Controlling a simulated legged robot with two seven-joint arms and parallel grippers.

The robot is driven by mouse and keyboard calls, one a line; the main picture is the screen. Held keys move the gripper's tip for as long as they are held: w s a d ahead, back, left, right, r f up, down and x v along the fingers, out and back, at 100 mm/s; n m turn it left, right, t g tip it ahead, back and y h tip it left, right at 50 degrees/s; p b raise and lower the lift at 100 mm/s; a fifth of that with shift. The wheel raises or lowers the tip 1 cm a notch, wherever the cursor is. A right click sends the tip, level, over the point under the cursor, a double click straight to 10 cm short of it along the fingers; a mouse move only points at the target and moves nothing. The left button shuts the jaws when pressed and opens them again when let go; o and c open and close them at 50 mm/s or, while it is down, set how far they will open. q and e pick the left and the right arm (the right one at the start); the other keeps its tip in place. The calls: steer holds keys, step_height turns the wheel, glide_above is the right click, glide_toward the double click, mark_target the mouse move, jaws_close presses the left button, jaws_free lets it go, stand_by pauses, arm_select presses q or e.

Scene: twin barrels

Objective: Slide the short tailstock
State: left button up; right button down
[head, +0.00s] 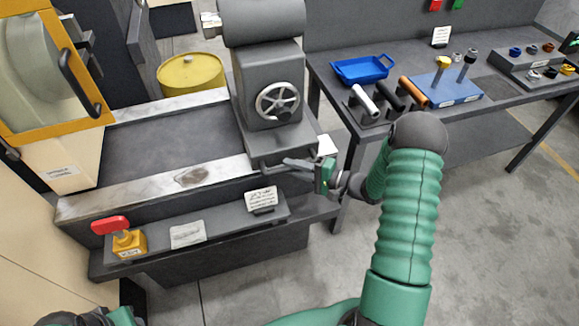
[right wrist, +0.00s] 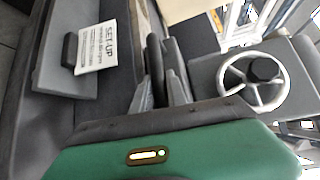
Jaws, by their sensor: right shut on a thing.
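The grey tailstock (head: 268,85) stands upright at the right end of the lathe bed (head: 150,188). Its spoked handwheel (head: 277,101) faces me and also shows at the right of the right wrist view (right wrist: 253,82). A low grey handle (head: 270,169) runs along the tailstock's front foot. My right gripper (head: 298,163) reaches in from the right at this handle and is shut on it. In the right wrist view my fingers (right wrist: 166,85) close around a dark bar, and the exact contact is partly hidden. My left gripper is out of view; only arm parts show at bottom left.
A red-topped switch (head: 110,226) and small cards stand on the front ledge (head: 222,228). An orange-framed guard (head: 55,75) is at left, a yellow drum (head: 190,74) behind. A bench (head: 400,122) at right holds a blue tray (head: 362,69) and tools. The bed left of the tailstock is clear.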

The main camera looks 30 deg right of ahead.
steer(key=shift+s+f, duration=0.15)
steer(key=shift+f, duration=0.2)
steer(key=c, duration=1.6)
jaws_free()
steer(key=shift+d, duration=0.1)
steer(key=shift+o, duration=1.4)
steer(key=shift+d, duration=0.1)
steer(key=shift+d+r, duration=0.1)
steer(key=shift+r, duration=0.1)
steer(key=shift+s+d, duration=0.2)
steer(key=shift+s, duration=0.15)
steer(key=p+v, duration=0.1)
steer(key=v, duration=1.5)
